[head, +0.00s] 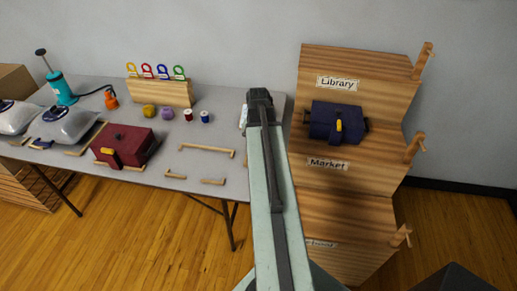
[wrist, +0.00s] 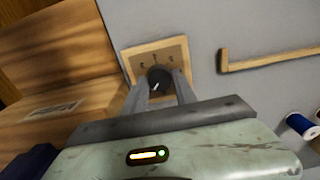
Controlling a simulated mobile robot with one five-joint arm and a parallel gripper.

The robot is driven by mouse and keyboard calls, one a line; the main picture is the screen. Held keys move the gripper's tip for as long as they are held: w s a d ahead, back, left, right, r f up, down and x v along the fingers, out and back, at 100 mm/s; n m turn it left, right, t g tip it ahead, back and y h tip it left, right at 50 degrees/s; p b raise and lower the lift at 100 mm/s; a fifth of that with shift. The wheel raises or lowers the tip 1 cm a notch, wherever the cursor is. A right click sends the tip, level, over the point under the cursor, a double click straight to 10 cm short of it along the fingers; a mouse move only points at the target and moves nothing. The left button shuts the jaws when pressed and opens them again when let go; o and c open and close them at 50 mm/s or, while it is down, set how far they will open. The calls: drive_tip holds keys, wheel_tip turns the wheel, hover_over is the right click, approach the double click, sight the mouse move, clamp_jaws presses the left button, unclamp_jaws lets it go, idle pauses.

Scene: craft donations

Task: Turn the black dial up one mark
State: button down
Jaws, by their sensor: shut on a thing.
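The black dial (wrist: 160,78) is on a square wood-framed plate (wrist: 131,63) in the wrist view. A short light pointer line shows on the dial's face, tilted. Several small dark marks sit on the plate around the dial's far side; they are too small to read. My gripper (wrist: 160,84) is shut on the dial, with one finger on its left and one on its right. In the head view my arm hides the dial, and the end of my gripper (head: 260,97) shows over the table's right end.
The grey table (head: 215,140) holds a dark red bag (head: 124,144), thread spools (head: 205,117), a wooden rack (head: 160,93) and wooden strips (head: 206,149). A stepped wooden shelf (head: 345,185) with a navy bag (head: 333,119) stands close on the right.

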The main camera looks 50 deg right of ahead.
drive_tip(key=shift+a, duration=0.2)
drive_tip(key=c, duration=1)
unclamp_jaws()
drive_tip(key=shift+w, duration=0.1)
drive_tip(key=shift+o, duration=0.2)
drive_tip(key=shift+d, duration=0.1)
drive_tip(key=shift+r, duration=0.2)
wheel_tip(320, 180, up, 8)
drive_tip(key=p, duration=0.8)
drive_tip(key=shift+f, duration=0.3)
